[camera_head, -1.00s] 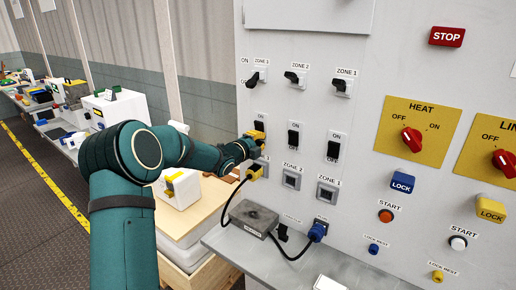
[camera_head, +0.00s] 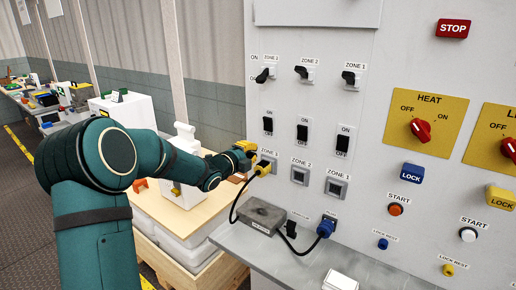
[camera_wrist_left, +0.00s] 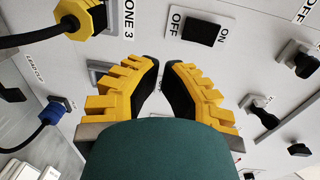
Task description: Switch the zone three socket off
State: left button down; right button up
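The zone three socket (camera_head: 265,163) is in the left column of the panel, with a yellow plug (camera_head: 262,169) in it. In the wrist view the yellow plug (camera_wrist_left: 82,18) is beside the ZONE 3 label. Its black rocker switch (camera_head: 268,125) is above the socket; it shows in the wrist view (camera_wrist_left: 204,29) between OFF and ON labels. I cannot tell which side is pressed. My left gripper (camera_head: 246,148) is left of the socket and below the switch, apart from the switch. In the wrist view its yellow fingers (camera_wrist_left: 161,65) are nearly together with nothing between them. My right gripper is out of view.
The zone two switch (camera_head: 302,132) and zone one switch (camera_head: 342,146) stand to the right. A black cable runs from the yellow plug to a grey box (camera_head: 262,215) on the ledge and to a blue plug (camera_head: 326,227). A wooden bench (camera_head: 180,215) is at the left.

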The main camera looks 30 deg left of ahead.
pick_arm(q)
jog(key=shift+s+a+f, duration=0.1)
jog(key=shift+s, duration=0.85)
jog(key=shift+s+a+f, duration=0.1)
jog(key=shift+s, duration=0.85)
jog(key=s+d+f+n+g, duration=0.2)
jog(key=d+f+n, duration=0.2)
jog(key=d+f, duration=0.2)
jog(key=s+d+f+n+g+h, duration=0.1)
jog(key=d+f+n, duration=0.3)
jog(key=f, duration=0.6)
jog(key=s+d+f+n+g, duration=0.2)
jog(key=d+f+n+g, duration=0.2)
jog(key=d+f, duration=0.4)
jog(key=shift+s+d+f, duration=0.15)
jog(key=shift+s+f, duration=0.2)
jog(key=shift+f, duration=0.1)
jog(key=s+d+f+n+g, duration=0.2)
jog(key=s+d+f+n, duration=0.1)
jog(key=s, duration=0.4)
jog(key=s+d+f+n+g+h, duration=0.1)
jog(key=s+d+f+n+g, duration=0.2)
jog(key=s+d+f, duration=0.3)
jog(key=s+d+f+n+g, duration=0.2)
jog(key=s+d+f+g, duration=0.1)
jog(key=s, duration=0.5)
jog(key=shift+d+f+n, duration=0.4)
jog(key=shift+d+f, duration=0.25)
jog(key=shift+d, duration=0.1)
